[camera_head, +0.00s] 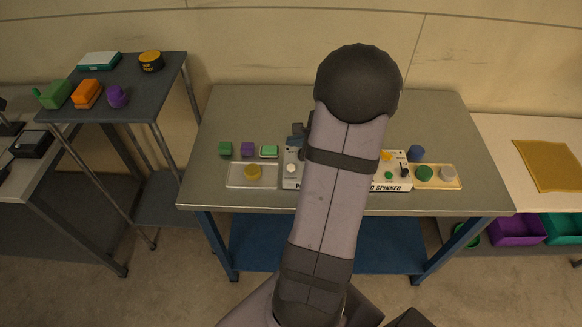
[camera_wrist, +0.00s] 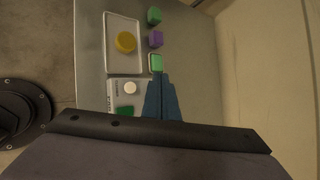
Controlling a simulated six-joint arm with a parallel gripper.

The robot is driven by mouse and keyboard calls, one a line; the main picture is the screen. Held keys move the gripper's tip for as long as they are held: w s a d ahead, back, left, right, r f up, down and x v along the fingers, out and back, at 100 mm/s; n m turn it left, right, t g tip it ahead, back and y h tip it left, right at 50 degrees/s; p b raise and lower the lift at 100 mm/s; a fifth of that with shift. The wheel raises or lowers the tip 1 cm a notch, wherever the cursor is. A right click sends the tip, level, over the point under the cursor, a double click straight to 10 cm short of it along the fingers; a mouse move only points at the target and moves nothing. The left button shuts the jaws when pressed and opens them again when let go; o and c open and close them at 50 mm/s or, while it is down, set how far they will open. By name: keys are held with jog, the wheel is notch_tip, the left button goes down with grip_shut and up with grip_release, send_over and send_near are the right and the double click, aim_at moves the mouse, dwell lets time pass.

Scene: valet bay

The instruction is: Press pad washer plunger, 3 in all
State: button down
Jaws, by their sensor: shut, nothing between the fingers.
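A white panel (camera_head: 291,181) stands on the grey table, largely hidden behind my arm. A round white knob (camera_head: 291,168) sits on its left part; the knob also shows in the wrist view (camera_wrist: 130,88), with a green part (camera_wrist: 125,110) beside it. The panel's lettering is mostly covered, with "D SPINNER" readable at its right end. I cannot tell for sure which part is the washer plunger. My gripper (camera_head: 298,139) is partly hidden by my arm. Its blue fingers (camera_wrist: 161,80) are shut and empty, beside the panel and apart from the white knob.
A tray (camera_head: 236,181) with a yellow disc (camera_head: 253,173) lies left of the panel. Behind it are a green block (camera_head: 225,149), a purple block (camera_head: 247,149) and a green-topped pad (camera_head: 269,152). A yellowish tray (camera_head: 443,184) with round pieces lies right. The table's back left is clear.

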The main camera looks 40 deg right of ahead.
jog(key=b, duration=0.5)
send_over(294, 170)
notch_tip(294, 170, down, 7)
jog(key=shift+r, duration=0.1)
jog(key=shift+f+b, duration=0.75)
jog(key=shift+f+b, duration=1.15)
jog(key=shift+b, duration=0.3)
dwell(2.2)
jog(key=shift+r, duration=0.1)
dwell(0.3)
jog(key=shift+r+p, duration=0.85)
jog(key=shift+r, duration=0.2)
jog(key=shift+r+p, duration=1.85)
jog(key=shift+r, duration=0.7)
